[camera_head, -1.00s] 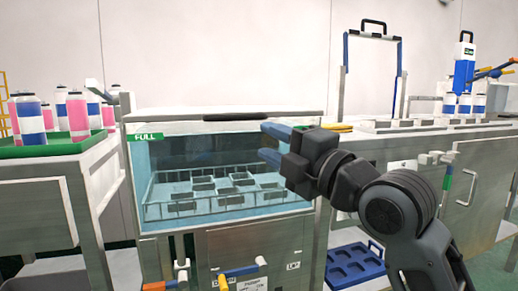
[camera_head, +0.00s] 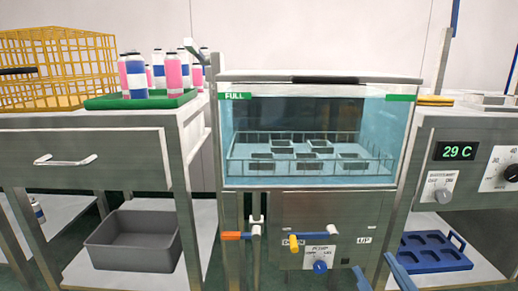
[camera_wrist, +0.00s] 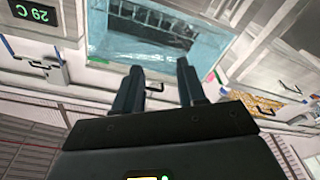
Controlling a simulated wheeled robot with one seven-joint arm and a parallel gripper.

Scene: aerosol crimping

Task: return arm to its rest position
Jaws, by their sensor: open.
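My gripper (camera_head: 380,270) shows only as two blue fingertips at the bottom edge of the head view, in front of the water tank's base. The rest of my arm is out of that view. In the wrist view my gripper (camera_wrist: 160,75) has its two fingers apart with nothing between them. The wrist picture is turned over, with the tank (camera_wrist: 155,30) beyond the fingertips. The gripper is apart from the tank.
The glass tank (camera_head: 305,110) holds water and a rack. To its left, a green tray (camera_head: 105,103) of pink and blue cans and a yellow wire basket (camera_head: 30,65) stand on a bench. A grey bin (camera_head: 130,245) and blue crate (camera_head: 432,262) sit on low shelves.

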